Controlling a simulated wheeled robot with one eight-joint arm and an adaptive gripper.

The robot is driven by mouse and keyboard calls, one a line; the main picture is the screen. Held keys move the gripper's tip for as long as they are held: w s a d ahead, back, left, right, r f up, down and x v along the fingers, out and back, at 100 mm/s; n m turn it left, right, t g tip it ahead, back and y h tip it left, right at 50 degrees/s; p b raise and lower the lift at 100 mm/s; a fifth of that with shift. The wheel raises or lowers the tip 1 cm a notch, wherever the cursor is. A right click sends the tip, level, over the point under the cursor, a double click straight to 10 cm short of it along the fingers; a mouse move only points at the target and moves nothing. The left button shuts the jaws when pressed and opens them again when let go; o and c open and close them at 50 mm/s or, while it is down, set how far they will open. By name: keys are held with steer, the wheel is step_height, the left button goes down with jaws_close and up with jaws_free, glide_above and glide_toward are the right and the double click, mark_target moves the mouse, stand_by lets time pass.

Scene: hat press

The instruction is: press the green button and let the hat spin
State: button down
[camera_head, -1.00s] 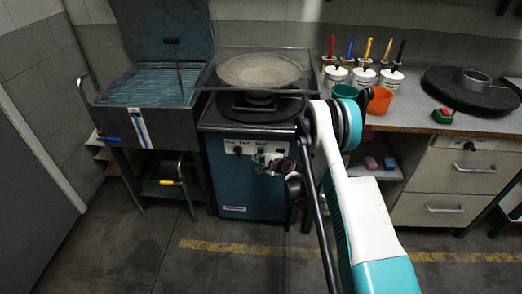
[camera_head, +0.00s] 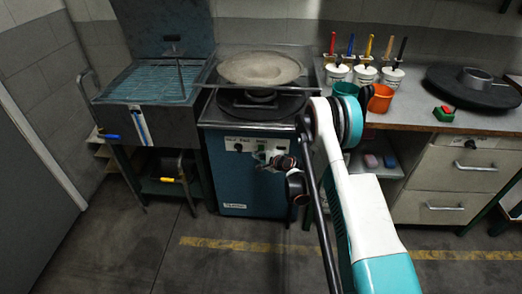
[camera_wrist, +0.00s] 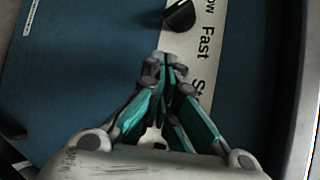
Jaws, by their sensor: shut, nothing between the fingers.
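A black knob (camera_wrist: 180,14) is above my fingers there. My gripper (camera_wrist: 167,58) is shut and empty, its fingertips over the strip beside "Fast". In the head view my gripper (camera_head: 262,157) is at the strip. The green button is hidden behind it; contact cannot be told.
A grated blue basin (camera_head: 150,83) stands left of the machine. The bench (camera_head: 420,118) at right holds several brush pots, an orange cup (camera_head: 380,99), a teal cup (camera_head: 344,90), a black disc (camera_head: 470,90) and a separate green-and-red button box (camera_head: 443,114).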

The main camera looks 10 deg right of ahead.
steer(key=shift+w, duration=0.15)
stand_by(0.3)
steer(key=shift+w+d, duration=0.15)
steer(key=shift+w, duration=0.1)
